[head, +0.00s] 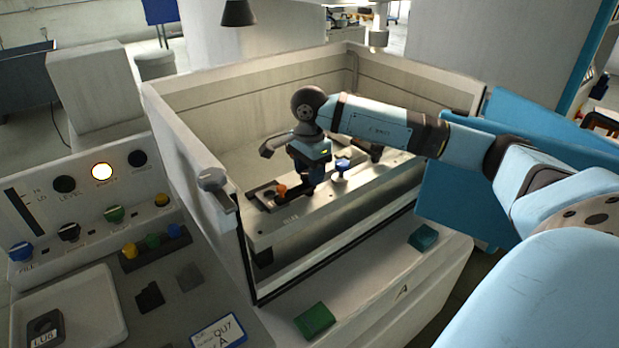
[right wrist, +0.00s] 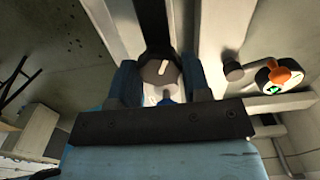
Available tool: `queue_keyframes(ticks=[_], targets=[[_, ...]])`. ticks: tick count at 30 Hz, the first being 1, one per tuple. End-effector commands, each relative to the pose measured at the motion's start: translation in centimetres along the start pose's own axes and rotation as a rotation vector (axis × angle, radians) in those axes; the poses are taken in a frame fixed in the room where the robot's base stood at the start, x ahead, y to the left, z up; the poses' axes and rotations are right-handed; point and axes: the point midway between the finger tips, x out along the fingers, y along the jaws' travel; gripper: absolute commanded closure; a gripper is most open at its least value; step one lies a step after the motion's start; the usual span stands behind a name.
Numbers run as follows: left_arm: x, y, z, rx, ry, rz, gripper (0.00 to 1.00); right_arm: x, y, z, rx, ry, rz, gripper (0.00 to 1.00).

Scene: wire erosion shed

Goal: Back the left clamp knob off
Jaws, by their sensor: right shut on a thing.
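My right gripper (head: 308,184) reaches down into the open-fronted tank. In the right wrist view its two blue fingers (right wrist: 160,80) stand either side of a dark round clamp knob (right wrist: 160,71) with a white line on its face. The fingers are shut on this knob. In the head view the gripper hides the knob. A second knob-like part, blue on top (head: 343,163), stands on the pale bench to the right of the gripper. My left gripper is not in view.
An orange part (head: 281,190) sits close to the left of the gripper; it also shows in the right wrist view (right wrist: 285,76). The tank's left wall (head: 190,150) and back wall stand around the work. A control panel (head: 90,200) is at the left.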

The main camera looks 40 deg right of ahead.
Motion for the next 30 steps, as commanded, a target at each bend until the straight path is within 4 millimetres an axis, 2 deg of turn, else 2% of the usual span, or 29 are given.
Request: queue_keyframes(ticks=[6, 15, 30], targets=[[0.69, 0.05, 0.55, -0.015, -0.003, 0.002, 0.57, 0.12, -0.05, 0.01, -0.174, 0.0, -0.003, 0.8], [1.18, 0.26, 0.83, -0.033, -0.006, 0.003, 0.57, 0.01, -0.02, 0.02, -0.334, 0.0, -0.001, 0.8], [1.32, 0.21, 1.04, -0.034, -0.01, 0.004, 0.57, -0.11, -0.02, 0.01, -0.395, 0.0, -0.001, 0.8]])
